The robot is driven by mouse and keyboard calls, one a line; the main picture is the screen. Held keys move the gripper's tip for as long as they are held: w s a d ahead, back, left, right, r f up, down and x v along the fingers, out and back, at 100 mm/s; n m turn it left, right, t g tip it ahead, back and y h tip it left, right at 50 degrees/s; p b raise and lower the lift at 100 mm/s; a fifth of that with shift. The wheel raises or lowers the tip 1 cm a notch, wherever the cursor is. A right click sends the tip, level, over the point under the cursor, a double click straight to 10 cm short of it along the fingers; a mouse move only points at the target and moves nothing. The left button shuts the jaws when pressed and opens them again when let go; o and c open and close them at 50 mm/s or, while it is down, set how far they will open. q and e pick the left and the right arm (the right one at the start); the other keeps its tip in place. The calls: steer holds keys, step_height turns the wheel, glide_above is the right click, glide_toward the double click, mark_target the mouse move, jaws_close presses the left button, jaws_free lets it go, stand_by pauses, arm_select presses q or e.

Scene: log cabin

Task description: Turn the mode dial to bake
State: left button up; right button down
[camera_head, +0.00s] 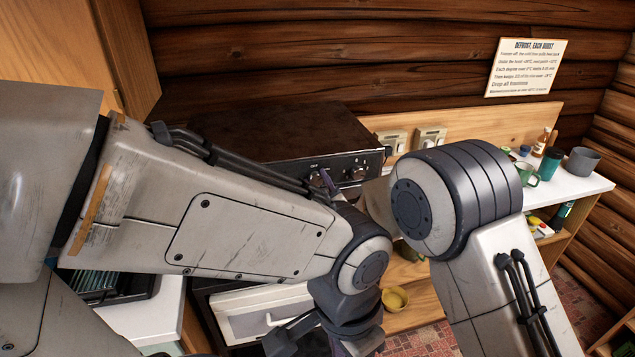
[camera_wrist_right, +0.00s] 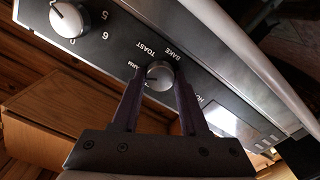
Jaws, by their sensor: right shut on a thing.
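The mode dial is a small round silver-grey knob (camera_wrist_right: 160,76) on the dark front panel of an oven (camera_head: 285,130). In the right wrist view, the words WARM, TOAST and BAKE are printed around it. A light mark on its face seems to point toward the WARM side. My right gripper (camera_wrist_right: 159,82) is shut on the dial, one finger on each side. In the head view, its dark fingertips (camera_head: 328,180) show at the panel, partly hidden by my left arm. My left gripper (camera_head: 345,335) hangs low at the bottom edge; its fingers are not clear.
A numbered knob (camera_wrist_right: 68,19) sits beside the dial on the panel. A white counter (camera_head: 560,187) with a bottle, cups and a grey pot stands at right. A yellow bowl (camera_head: 396,299) lies on a lower shelf. A sign (camera_head: 525,68) hangs on the log wall.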

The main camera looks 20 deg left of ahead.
steer(key=shift+f+m+b, duration=0.1)
steer(key=shift+m+b, duration=0.2)
steer(key=shift+b, duration=0.4)
steer(key=m+b, duration=0.4)
steer(key=b, duration=0.3)
steer(key=m+b, duration=0.5)
steer(key=b, duration=0.2)
steer(key=shift+w+d+f, duration=0.1)
steer(key=shift+d+f, duration=0.05)
steer(key=m+b, duration=1)
steer(key=b, duration=0.3)
steer(key=shift+d, duration=0.1)
steer(key=m+b, duration=0.2)
steer(key=m, duration=0.1)
steer(key=shift+b, duration=0.35)
steer(key=shift+m+b, duration=0.4)
steer(key=shift+m, duration=0.2)
steer(key=shift+r, duration=0.25)
steer(key=shift+w, duration=0.1)
steer(key=shift+c, duration=2.2)
jaws_free()
steer(key=shift+f, duration=0.1)
